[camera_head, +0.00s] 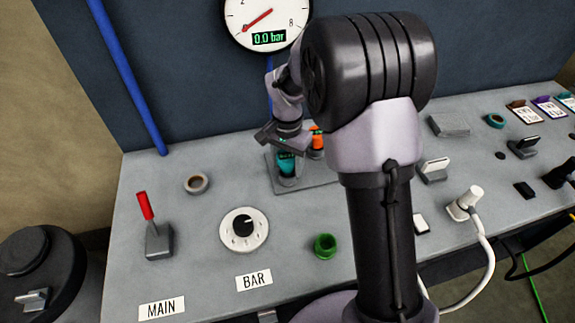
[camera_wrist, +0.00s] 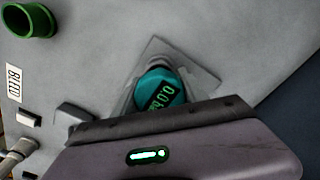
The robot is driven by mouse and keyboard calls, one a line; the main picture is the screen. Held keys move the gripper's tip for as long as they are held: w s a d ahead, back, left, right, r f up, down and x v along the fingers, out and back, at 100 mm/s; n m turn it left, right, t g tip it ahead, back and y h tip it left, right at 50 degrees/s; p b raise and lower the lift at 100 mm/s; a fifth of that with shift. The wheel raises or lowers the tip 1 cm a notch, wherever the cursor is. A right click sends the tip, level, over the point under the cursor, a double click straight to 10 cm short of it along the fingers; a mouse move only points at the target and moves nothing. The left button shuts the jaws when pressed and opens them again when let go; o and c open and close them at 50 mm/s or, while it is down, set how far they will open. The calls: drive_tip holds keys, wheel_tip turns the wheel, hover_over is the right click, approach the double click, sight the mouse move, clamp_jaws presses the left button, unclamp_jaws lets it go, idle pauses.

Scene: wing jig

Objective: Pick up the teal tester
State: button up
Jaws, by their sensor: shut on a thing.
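The teal tester (camera_head: 287,167) stands on a grey plate on the bench, below my gripper in the head view. In the wrist view the teal tester (camera_wrist: 158,90) shows a dark display with green digits, and its lower part is hidden by the gripper body. My gripper (camera_head: 284,150) is over the top of the tester and shut on it. The fingertips are largely hidden in both views. An orange tester (camera_head: 317,138) stands just to the right on the same plate (camera_head: 318,176), partly hidden by my arm.
A red-handled lever (camera_head: 149,210), a dial (camera_head: 244,228), a small ring (camera_head: 196,184) and a green cup (camera_head: 325,246) stand on the bench. A pressure gauge (camera_head: 265,22) reading 0.0 bar is on the back wall. A white plug (camera_head: 466,201) with cable is at right. My arm hides the bench's middle.

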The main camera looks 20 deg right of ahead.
drive_tip(key=r, duration=0.1)
drive_tip(key=r+p, duration=0.1)
drive_tip(key=shift+s+r, duration=0.3)
drive_tip(key=shift+r, duration=0.1)
drive_tip(key=s+d+r+p, duration=0.1)
drive_tip(key=s+r+p, duration=0.1)
drive_tip(key=s, duration=0.5)
drive_tip(key=s+d+r+p, duration=0.1)
drive_tip(key=s+r, duration=0.1)
drive_tip(key=s, duration=0.6)
drive_tip(key=shift+d+p, duration=0.25)
drive_tip(key=shift+p, duration=0.15)
drive_tip(key=shift+s, duration=0.1)
